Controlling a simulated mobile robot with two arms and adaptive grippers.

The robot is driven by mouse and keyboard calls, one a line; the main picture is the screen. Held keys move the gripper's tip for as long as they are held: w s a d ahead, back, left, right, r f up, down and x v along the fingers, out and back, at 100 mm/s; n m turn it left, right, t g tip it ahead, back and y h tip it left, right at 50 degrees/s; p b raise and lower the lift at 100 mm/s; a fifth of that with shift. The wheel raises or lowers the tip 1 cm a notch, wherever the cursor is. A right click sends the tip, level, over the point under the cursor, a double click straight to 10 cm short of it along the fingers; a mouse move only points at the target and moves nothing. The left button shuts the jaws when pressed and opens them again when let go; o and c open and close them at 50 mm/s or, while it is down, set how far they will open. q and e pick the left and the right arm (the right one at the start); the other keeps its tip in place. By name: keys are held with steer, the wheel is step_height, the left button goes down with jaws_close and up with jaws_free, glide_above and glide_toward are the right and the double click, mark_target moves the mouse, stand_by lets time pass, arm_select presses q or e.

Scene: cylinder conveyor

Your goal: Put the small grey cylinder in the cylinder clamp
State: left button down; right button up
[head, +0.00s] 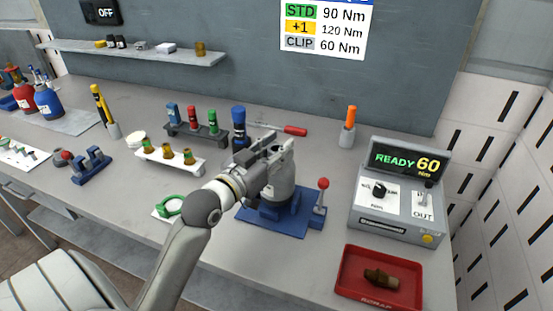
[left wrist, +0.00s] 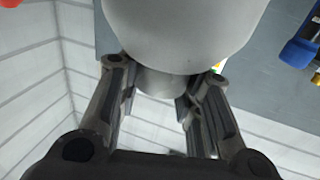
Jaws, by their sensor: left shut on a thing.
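My left gripper (head: 272,158) is shut on the neck of the small grey cylinder (head: 281,184). In the left wrist view the cylinder's wide pale body (left wrist: 185,30) fills the top, and its narrow neck (left wrist: 162,82) sits between the two fingers. The cylinder clamp has a blue base plate (head: 246,209) and a lever with a red knob (head: 322,184) at its right. The cylinder is upright, at or just above the clamp's blue jaws. The gripper and cylinder hide part of the clamp, so I cannot tell whether the cylinder is seated. My right gripper is out of view.
A grey console (head: 398,213) reading READY 60 stands right of the clamp, with a red tray (head: 345,285) holding a brown part in front. A blue-capped tool (head: 239,118), a red-handled screwdriver (head: 295,131) and socket racks (head: 168,160) stand behind and left. A green ring (head: 160,207) lies left.

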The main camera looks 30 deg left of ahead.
arm_select(q)
steer(key=shift+f, duration=1.4)
steer(key=c, duration=1.4)
jaws_free()
steer(key=shift+f, duration=0.2)
steer(key=o, duration=0.4)
steer(key=shift+c, duration=0.2)
